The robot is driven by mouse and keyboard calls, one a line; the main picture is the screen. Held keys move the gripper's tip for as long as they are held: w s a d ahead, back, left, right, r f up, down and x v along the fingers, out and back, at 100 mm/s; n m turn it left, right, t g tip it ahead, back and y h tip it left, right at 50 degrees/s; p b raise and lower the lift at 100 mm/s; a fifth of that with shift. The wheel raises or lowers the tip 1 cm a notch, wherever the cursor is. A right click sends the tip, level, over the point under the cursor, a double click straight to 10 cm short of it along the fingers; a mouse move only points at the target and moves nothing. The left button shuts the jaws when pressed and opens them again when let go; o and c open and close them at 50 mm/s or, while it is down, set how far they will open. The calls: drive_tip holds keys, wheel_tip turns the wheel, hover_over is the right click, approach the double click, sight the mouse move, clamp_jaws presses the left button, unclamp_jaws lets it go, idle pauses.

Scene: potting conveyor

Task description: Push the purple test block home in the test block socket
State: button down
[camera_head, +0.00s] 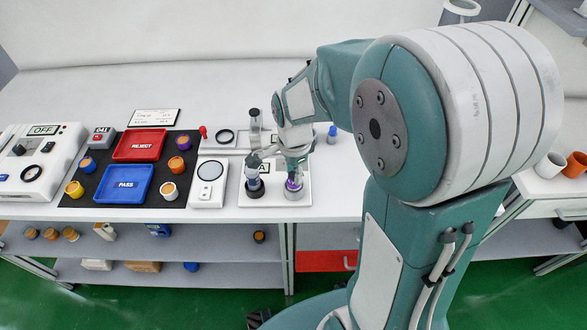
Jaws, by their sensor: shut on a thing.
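The purple test block (293,184) is a small upright piece at the right side of a white base plate (274,198). My gripper (291,172) reaches down over it and is shut on it. The block's lower end is at a dark round socket (294,194) in the plate. I cannot tell how deep it sits, as the view is small and my gripper covers its top. A second dark ring (255,191) on the plate's left side holds a blue-grey piece (253,178).
A black mat with a red REJECT tray (140,144) and a blue PASS tray (124,183) lies to the left, with several coloured pots around. A white device with a round pad (210,170) stands left of the plate. A blue piece (332,134) stands behind right.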

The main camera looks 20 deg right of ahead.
drive_tip(key=shift+f, duration=0.3)
drive_tip(key=shift+c, duration=1.4)
unclamp_jaws()
wheel_tip(320, 180, up, 12)
drive_tip(key=s+r+n+t, duration=0.4)
drive_tip(key=s+n+t, duration=0.1)
drive_tip(key=s+n, duration=0.9)
drive_tip(key=shift+r+n+t, duration=0.2)
drive_tip(key=shift+n+t, duration=0.1)
drive_tip(key=shift+n, duration=0.6)
